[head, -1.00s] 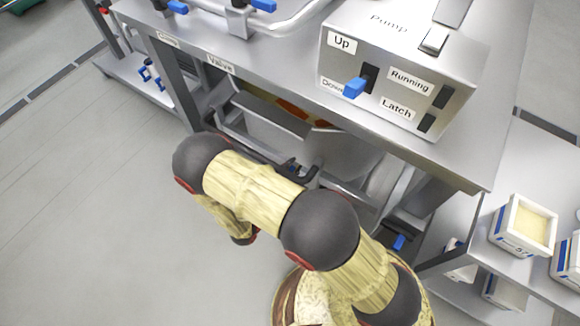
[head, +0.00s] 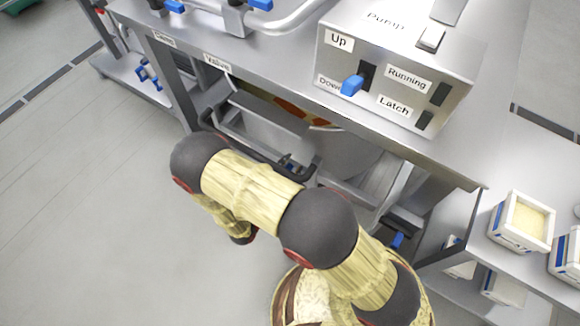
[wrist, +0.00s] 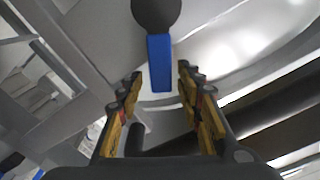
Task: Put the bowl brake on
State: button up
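In the wrist view a blue lever (wrist: 159,62) hangs from a dark round knob, against the grey metal of the bowl. It may be the bowl brake; no label shows on it. My gripper (wrist: 160,88) is open, with a finger on each side of the lever's lower end and nothing clamped. Contact cannot be told. In the head view the bowl (head: 345,150) sits on a wheeled frame under the steel table, partly hidden by the table and my arm. My gripper is hidden behind my arm there.
The steel table (head: 290,92) overhangs the bowl. On it stands a pump box (head: 400,62) with a blue lever (head: 352,85) near Down. A shelf at right carries white tubs (head: 522,222). Another blue part (head: 397,241) shows low at right. Floor at left is clear.

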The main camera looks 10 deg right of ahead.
jog(key=shift+s+a, duration=0.1)
jog(key=v, duration=1.1)
jog(key=shift+s+a, duration=0.25)
